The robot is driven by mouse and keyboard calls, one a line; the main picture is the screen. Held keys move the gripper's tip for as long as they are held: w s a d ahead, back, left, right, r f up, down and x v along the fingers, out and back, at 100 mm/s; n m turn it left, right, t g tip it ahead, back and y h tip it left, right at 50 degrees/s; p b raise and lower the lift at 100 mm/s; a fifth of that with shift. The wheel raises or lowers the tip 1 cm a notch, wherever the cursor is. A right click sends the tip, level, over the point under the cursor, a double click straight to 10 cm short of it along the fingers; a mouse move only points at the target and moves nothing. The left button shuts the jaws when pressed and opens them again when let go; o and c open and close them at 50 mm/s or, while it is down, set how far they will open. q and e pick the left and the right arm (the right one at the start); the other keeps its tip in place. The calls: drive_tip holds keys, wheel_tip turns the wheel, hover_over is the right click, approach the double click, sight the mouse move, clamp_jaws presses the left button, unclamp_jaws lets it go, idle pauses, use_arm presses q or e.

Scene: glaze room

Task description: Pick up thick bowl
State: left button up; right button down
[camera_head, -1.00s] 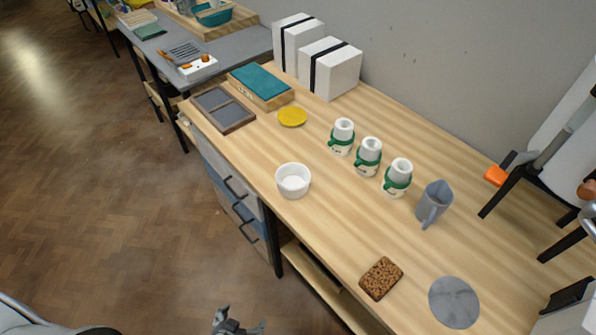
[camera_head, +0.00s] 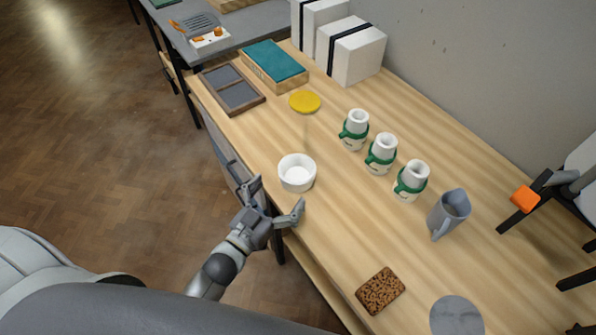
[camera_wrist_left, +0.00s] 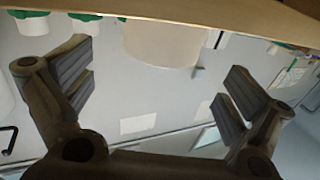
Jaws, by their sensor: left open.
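The thick bowl (camera_head: 297,177) is white and stands upright near the front edge of the wooden table. It is empty. My left gripper (camera_head: 278,199) is open, just in front of the table edge and below the bowl in the head view, apart from it. In the left wrist view the two fingers (camera_wrist_left: 155,88) are spread with nothing between them. The pale round body of the bowl (camera_wrist_left: 160,42) shows beyond them at the top. My right gripper does not show clearly in any view.
Three white bottles with green bands (camera_head: 381,154) stand behind the bowl, with a grey jug (camera_head: 449,213) to their right. A yellow disc (camera_head: 304,101), a dark framed tray (camera_head: 233,88) and a brown speckled block (camera_head: 381,291) lie clear of the bowl. Bare wood surrounds it.

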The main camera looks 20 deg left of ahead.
sight(288, 180)
use_arm(q)
drive_tip(key=shift+x, duration=0.8)
drive_tip(key=shift+w+d, duration=0.1)
drive_tip(key=shift+w, duration=0.1)
drive_tip(key=shift+w+r+p, duration=0.2)
drive_tip(key=shift+w+p, duration=0.15)
drive_tip(key=p+x, duration=0.1)
drive_tip(key=x, duration=0.2)
drive_tip(key=shift+w+r, duration=0.1)
drive_tip(key=shift+w, duration=0.1)
drive_tip(key=shift+w+d, duration=0.15)
drive_tip(key=shift+w, duration=0.3)
drive_tip(key=c, duration=1.1)
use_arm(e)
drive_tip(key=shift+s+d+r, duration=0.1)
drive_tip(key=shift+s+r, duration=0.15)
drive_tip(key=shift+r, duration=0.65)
